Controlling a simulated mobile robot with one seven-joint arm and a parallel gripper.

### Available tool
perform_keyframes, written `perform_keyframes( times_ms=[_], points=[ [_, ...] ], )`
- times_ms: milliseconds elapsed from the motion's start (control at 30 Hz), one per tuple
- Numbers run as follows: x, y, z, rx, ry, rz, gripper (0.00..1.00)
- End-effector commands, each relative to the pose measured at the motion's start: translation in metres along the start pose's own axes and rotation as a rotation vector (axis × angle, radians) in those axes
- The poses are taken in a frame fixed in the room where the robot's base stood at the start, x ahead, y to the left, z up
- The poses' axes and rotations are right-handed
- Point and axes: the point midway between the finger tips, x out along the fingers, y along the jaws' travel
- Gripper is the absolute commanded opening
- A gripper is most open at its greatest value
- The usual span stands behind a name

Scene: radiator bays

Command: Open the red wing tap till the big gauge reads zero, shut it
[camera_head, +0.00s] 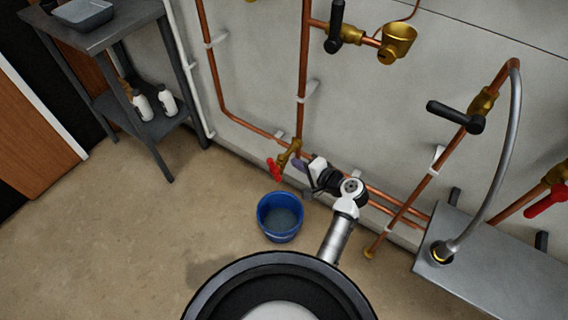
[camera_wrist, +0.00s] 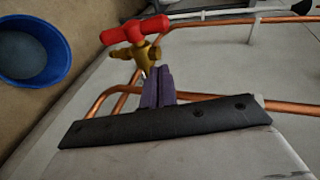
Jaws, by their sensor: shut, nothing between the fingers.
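The red wing tap (camera_head: 275,170) sits on a brass valve body low on the copper pipework by the wall; it also shows in the wrist view (camera_wrist: 136,31). My gripper (camera_head: 299,167) is just right of the tap in the head view. In the wrist view its purple fingers (camera_wrist: 158,75) are together and empty, with their tips close to the brass body (camera_wrist: 138,54). I cannot tell whether they touch it. The red wings stand beyond the fingertips. No readable gauge dial shows; a round brass fitting (camera_head: 398,40) is high on the pipes, its face unreadable.
A blue bucket (camera_head: 280,222) stands on the floor in front of the tap; its inside looks grey. Black lever handles (camera_head: 455,114) and another red handle (camera_head: 547,199) are on pipes at right. A grey metal box (camera_head: 500,270) is at lower right. A shelf unit (camera_head: 115,30) stands at left.

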Motion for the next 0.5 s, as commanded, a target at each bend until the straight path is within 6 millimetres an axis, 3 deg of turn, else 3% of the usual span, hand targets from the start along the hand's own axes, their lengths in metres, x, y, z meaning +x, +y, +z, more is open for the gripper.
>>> perform_keyframes(
  times_ms=[67, 200, 500],
  points=[
    [0.017, -0.001, 0.001, 0.0, -0.003, 0.0, 0.0],
    [0.031, -0.001, 0.017, 0.001, -0.003, 0.001, 0.0],
    [0.043, 0.0, 0.028, 0.0, 0.001, 0.0, 0.0]
  ],
)
